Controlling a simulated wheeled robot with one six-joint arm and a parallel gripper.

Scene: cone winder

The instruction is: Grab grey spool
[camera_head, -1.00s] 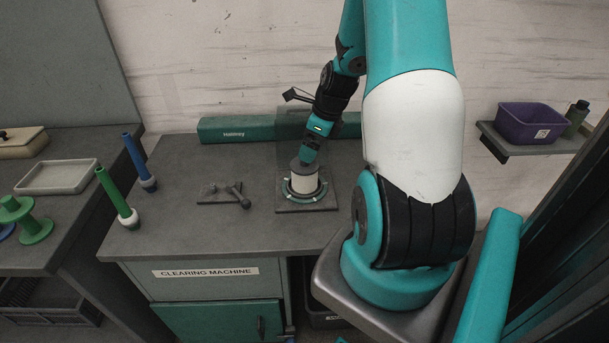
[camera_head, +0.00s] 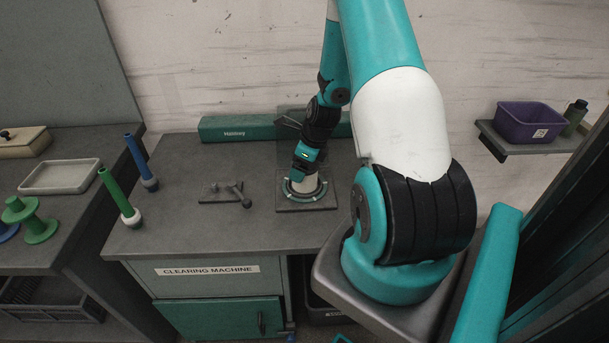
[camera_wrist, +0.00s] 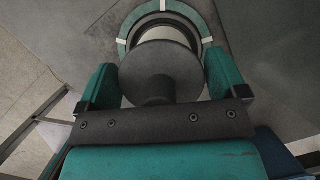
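The grey spool (camera_head: 303,186) stands upright in a ringed holder (camera_head: 284,203) on the clearing machine. Its pale body shows below my gripper in the head view. In the wrist view its round dark-grey top flange (camera_wrist: 160,70) lies between my two teal fingers, with part of the pale body behind it. My gripper (camera_wrist: 161,64) is open, one finger on each side of the flange, with a narrow gap on the left and almost none on the right. In the head view my gripper (camera_head: 305,172) covers the spool's top.
A small plate with a dark handle (camera_head: 232,193) lies left of the holder. A green post (camera_head: 118,195) and a blue post (camera_head: 140,162) stand at the left edge. A green box (camera_head: 236,128) runs along the back. A purple bin (camera_head: 529,122) sits on the right shelf.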

